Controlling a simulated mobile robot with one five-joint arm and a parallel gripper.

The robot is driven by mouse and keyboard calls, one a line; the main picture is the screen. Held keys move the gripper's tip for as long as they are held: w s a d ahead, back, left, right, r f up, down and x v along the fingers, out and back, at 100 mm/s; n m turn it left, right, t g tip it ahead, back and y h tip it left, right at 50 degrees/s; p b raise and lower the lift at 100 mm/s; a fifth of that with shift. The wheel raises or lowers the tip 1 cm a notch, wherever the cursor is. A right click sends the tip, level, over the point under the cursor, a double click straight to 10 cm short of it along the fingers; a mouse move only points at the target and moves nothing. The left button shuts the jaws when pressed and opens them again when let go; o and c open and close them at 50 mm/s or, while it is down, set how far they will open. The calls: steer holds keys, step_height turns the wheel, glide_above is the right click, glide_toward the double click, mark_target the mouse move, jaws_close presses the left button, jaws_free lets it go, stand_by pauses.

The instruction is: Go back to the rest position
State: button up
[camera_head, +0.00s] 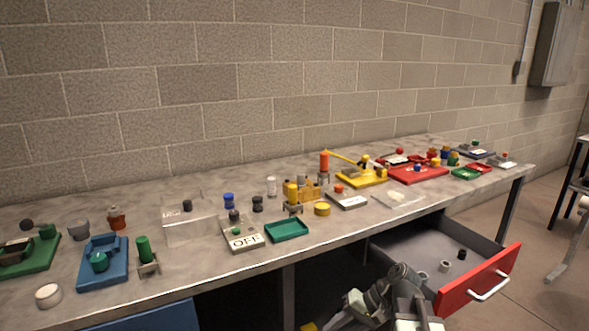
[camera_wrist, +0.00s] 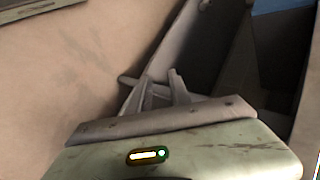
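My gripper (camera_wrist: 161,80) shows in the wrist view with its two fingers a small gap apart at the tips and nothing seen between them. It points toward a grey metal edge that I cannot identify for sure. In the head view my folded arm is low at the bottom, in front of the workbench (camera_head: 255,265) and left of the open drawer's red front (camera_head: 478,281). My fingertips cannot be made out clearly there.
The drawer stands pulled out, with a few small cylinders (camera_head: 444,266) inside. The bench top carries many small items: a blue fixture (camera_head: 103,262), an OFF block (camera_head: 243,239), a green tray (camera_head: 287,229) and a yellow press (camera_head: 361,177). A block wall stands behind.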

step_height(320, 180, down, 10)
steer(key=s+a+r+n+h+b, duration=0.1)
steer(key=s+a+n+h+b, duration=0.1)
steer(key=s+a+h+b, duration=0.15)
steer(key=d+f+h, duration=0.2)
steer(key=d+h, duration=0.2)
steer(key=d, duration=0.4)
step_height(320, 180, up, 26)
steer(key=w+p, duration=0.1)
steer(key=p, duration=2.4)
steer(key=shift+d+m+h+p, duration=0.25)
steer(key=shift+m+h+p, duration=0.05)
steer(key=shift+h+p, duration=0.1)
